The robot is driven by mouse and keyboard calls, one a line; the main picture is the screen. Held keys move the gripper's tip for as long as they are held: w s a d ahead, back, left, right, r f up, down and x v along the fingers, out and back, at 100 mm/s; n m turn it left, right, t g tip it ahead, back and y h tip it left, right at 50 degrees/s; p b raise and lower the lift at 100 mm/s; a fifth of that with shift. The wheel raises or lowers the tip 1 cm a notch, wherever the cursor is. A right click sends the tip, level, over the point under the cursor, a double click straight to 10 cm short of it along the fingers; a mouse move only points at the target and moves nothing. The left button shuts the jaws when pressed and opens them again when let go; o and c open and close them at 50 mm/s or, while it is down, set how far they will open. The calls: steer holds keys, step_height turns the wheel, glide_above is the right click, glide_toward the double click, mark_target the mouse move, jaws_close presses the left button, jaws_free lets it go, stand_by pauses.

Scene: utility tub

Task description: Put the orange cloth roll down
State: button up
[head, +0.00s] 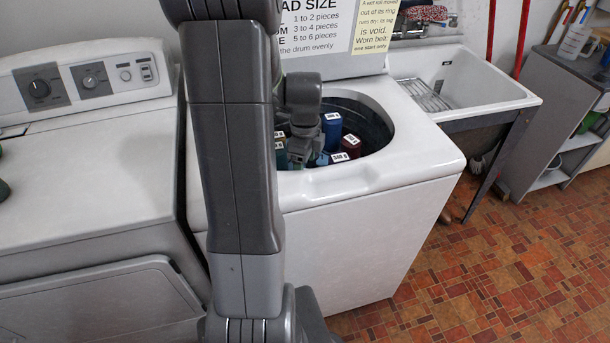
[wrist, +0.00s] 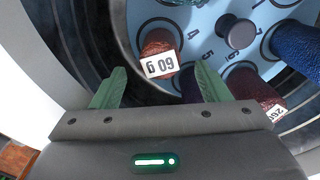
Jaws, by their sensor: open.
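The roll appears just beyond the fingertips, roughly in line with the gap, and I see no contact. In the head view, my gripper (head: 300,152) is down inside the washer opening, and I cannot make out the orange roll there.
A blue roll (wrist: 300,48) and a maroon roll (wrist: 252,84) stand to the right, and a dark roll is partly hidden by the right finger. A central knob (wrist: 236,32) rises from the disc. The white washer rim (head: 430,150) surrounds the drum.

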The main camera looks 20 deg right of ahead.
steer(key=shift+r, duration=1.9)
